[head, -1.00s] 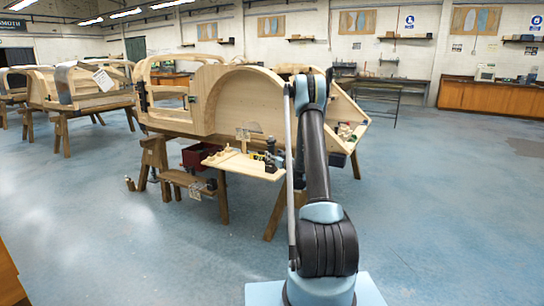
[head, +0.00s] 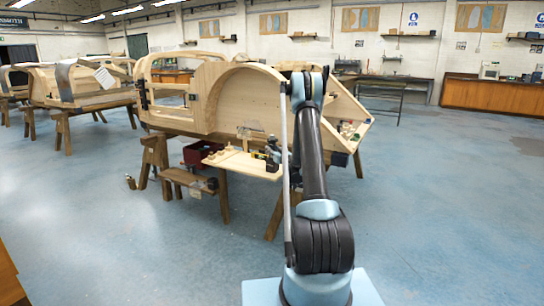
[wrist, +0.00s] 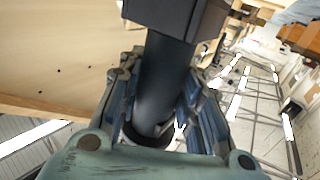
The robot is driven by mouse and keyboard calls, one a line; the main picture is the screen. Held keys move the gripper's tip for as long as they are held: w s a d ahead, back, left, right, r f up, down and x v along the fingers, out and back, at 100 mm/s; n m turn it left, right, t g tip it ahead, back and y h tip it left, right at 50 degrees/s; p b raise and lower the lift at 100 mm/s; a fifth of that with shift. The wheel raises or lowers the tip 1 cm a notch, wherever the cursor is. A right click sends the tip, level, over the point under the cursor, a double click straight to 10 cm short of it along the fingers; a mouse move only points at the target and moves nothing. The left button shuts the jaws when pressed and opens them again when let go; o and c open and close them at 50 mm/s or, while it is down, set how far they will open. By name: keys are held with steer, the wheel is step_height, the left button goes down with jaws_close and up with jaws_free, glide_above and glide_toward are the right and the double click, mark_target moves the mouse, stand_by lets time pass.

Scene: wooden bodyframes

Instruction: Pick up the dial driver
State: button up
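In the wrist view a dark, round handle with a block-like end at the top of the picture, apparently the dial driver (wrist: 165,80), stands between the fingers of my gripper (wrist: 160,118). The fingers lie close along both sides of the handle and look shut on it. Dark and yellow tools (head: 268,156) show on the small wooden board (head: 238,165), just left of my arm. I cannot tell whether the held driver still touches a surface.
A large wooden bodyframe (head: 240,105) on trestles stands right behind the board; its pale panel (wrist: 55,60) fills the left of the wrist view. A red crate (head: 200,155) sits beneath it. Another frame (head: 80,88) stands at the left. The floor at right is clear.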

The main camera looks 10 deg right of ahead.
steer(key=shift+d, duration=0.1)
step_height(320, 180, up, 20)
stand_by(2.0)
steer(key=shift+f, duration=0.1)
